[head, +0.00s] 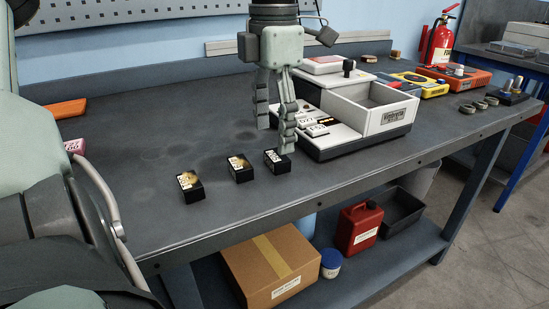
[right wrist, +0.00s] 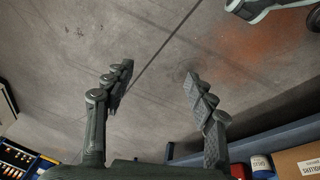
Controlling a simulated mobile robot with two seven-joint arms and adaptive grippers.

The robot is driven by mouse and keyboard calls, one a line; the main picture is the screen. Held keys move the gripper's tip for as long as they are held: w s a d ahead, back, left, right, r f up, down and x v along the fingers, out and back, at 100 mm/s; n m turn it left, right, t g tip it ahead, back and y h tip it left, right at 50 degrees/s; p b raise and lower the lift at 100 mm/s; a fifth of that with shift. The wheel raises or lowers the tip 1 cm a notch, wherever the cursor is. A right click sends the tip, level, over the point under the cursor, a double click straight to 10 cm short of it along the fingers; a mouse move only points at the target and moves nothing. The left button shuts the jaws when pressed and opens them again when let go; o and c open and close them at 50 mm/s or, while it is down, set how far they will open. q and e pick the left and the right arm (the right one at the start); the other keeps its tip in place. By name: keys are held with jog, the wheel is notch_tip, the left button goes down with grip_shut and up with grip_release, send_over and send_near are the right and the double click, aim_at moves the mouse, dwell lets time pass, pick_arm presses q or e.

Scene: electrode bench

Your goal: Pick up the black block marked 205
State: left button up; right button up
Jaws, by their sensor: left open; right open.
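Three small black blocks with gold-and-white labelled tops sit in a loose row near the front edge of the bench: a left block (head: 190,187), a middle block (head: 240,168) and a right block (head: 277,161). Their numbers are too small to read, so I cannot tell which is 205. My left gripper (head: 275,140) points down, open and empty. One fingertip appears just above or behind the right block; I cannot tell whether they touch. My right gripper (right wrist: 158,78) is open and empty, with bare concrete floor behind its fingers.
A white and grey instrument (head: 385,117) with an open bin stands right of the left gripper. Yellow and orange devices (head: 460,75) sit farther right. An orange item (head: 66,109) and a pink item (head: 75,146) lie at left. The bench around the left and middle blocks is clear.

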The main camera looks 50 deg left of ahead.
aim_at(273, 156)
pick_arm(q)
jog(key=shift+f, duration=2.4)
jog(key=c, duration=1.4)
jog(key=shift+c, duration=0.5)
jog(key=shift+r, duration=0.15)
